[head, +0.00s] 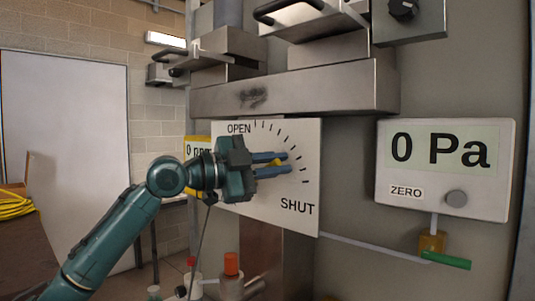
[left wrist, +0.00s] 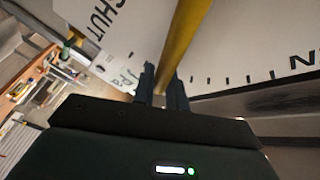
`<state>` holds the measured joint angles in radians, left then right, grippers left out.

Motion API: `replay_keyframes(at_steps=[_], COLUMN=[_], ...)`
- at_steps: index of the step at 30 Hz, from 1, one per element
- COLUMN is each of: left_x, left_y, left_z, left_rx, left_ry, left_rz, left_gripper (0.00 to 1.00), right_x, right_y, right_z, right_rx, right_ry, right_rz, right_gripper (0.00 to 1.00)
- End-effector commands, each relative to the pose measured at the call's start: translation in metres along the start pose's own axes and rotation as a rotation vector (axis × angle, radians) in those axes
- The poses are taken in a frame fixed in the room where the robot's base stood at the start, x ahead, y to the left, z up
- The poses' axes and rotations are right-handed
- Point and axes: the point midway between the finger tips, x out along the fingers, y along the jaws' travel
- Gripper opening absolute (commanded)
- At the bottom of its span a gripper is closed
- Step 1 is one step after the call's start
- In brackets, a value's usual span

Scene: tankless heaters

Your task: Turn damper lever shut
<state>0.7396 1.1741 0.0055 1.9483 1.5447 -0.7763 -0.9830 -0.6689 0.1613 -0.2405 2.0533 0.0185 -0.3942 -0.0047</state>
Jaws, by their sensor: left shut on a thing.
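The damper lever, a yellow bar, shows in the left wrist view (left wrist: 187,38) running up from between my fingers. In the head view only a small yellow piece of the lever (head: 277,162) shows. It is in front of a white dial plate (head: 270,210) marked OPEN at the top and SHUT at the lower right, with tick marks in an arc between. My left gripper (head: 286,163) is shut on the lever, partway between the two words. The gripper body hides the lever's pivot and its exact angle. My right gripper is not in view.
A metal duct (head: 300,92) runs just above the plate. A gauge reading 0 Pa (head: 445,165) hangs to the right, with a green-handled valve (head: 445,260) below. An orange-capped bottle (head: 231,268) stands below the plate. A yellow display (head: 193,150) is partly behind my wrist.

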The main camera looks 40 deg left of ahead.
Motion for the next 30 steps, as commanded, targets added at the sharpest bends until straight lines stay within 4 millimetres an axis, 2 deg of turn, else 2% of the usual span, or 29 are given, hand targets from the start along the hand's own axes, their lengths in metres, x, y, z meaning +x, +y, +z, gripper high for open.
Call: replay_keyframes(at_steps=[12, 30], left_x=[0.003, 0.004], left_y=[0.026, 0.031], left_z=[0.005, 0.007], left_rx=[0.225, 0.28], left_ry=[-0.049, -0.061], left_rz=[0.095, 0.116], left_gripper=[0.0, 0.0], right_x=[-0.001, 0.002], right_y=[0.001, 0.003], right_z=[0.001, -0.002], right_rx=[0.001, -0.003], right_ry=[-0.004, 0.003], right_rz=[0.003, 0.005], right_gripper=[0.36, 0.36])
